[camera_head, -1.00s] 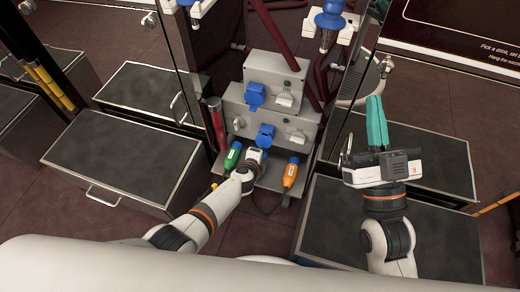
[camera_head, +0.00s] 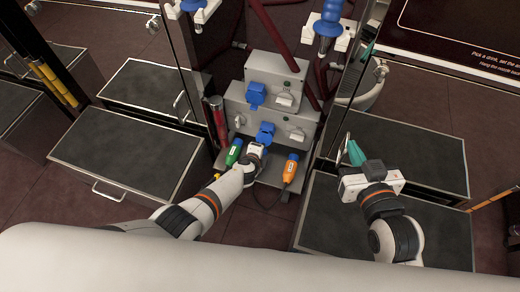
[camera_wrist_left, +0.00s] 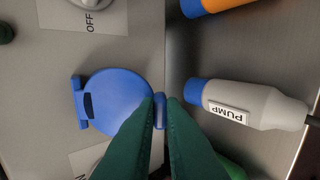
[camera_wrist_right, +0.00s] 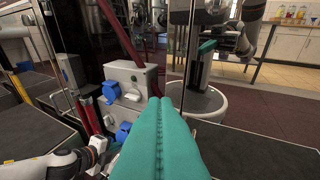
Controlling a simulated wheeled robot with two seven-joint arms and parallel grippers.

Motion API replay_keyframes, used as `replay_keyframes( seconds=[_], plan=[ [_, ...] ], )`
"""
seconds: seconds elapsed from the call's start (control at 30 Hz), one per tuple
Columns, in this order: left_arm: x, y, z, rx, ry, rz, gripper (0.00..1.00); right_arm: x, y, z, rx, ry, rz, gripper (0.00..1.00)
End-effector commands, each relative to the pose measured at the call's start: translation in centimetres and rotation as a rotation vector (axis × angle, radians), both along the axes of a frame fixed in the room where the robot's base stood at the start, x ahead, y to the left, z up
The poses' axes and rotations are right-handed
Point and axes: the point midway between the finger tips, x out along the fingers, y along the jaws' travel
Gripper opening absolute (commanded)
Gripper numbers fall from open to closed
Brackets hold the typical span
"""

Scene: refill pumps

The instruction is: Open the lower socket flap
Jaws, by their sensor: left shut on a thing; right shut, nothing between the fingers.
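The lower socket flap (camera_head: 265,132) is blue and sits on the front of the lower grey box (camera_head: 238,112). In the left wrist view the flap (camera_wrist_left: 118,98) is a round blue disc seen face on, hinge to the left, and looks closed. My left gripper (camera_wrist_left: 164,100) has its green fingers shut on the small lip at the flap's edge. In the head view the left gripper (camera_head: 260,146) is just below the flap, its fingers mostly hidden. My right gripper (camera_head: 353,150) is shut and empty, right of the boxes; its teal fingers (camera_wrist_right: 165,105) show in the right wrist view.
An upper blue flap (camera_head: 255,95) is on the upper box. A green plug (camera_head: 234,152), an orange plug (camera_head: 290,168) and a grey PUMP plug (camera_wrist_left: 250,105) lie close to my left gripper. Dark-topped cabinets (camera_head: 130,150) flank the boxes. A red hose hangs behind.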

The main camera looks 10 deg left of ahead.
Motion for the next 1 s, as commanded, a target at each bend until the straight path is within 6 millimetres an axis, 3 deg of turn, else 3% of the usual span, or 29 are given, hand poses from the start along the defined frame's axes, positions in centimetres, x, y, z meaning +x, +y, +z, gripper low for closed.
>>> replay_keyframes(
  seconds=[0.23,0.3,0.4,0.77,1.0],
  plan=[
    [0.0,0.2,0.0,0.002,0.000,0.003,0.00,0.0,0.0,0.0,0.000,0.000,0.000,0.00],
    [0.0,0.2,0.0,0.002,0.000,0.003,0.17,0.0,0.0,0.0,0.000,-0.001,0.000,0.00],
    [0.0,0.2,0.0,0.002,0.000,0.002,0.31,0.0,0.0,0.0,0.000,-0.001,-0.001,0.00],
    [-0.1,0.1,0.1,0.001,0.000,0.001,0.31,-0.2,-0.1,-0.2,-0.005,0.020,0.000,0.00],
    [-0.8,0.2,0.8,0.000,0.000,0.001,0.31,-1.7,-0.9,-2.7,-0.049,0.208,-0.013,0.00]
  ],
)
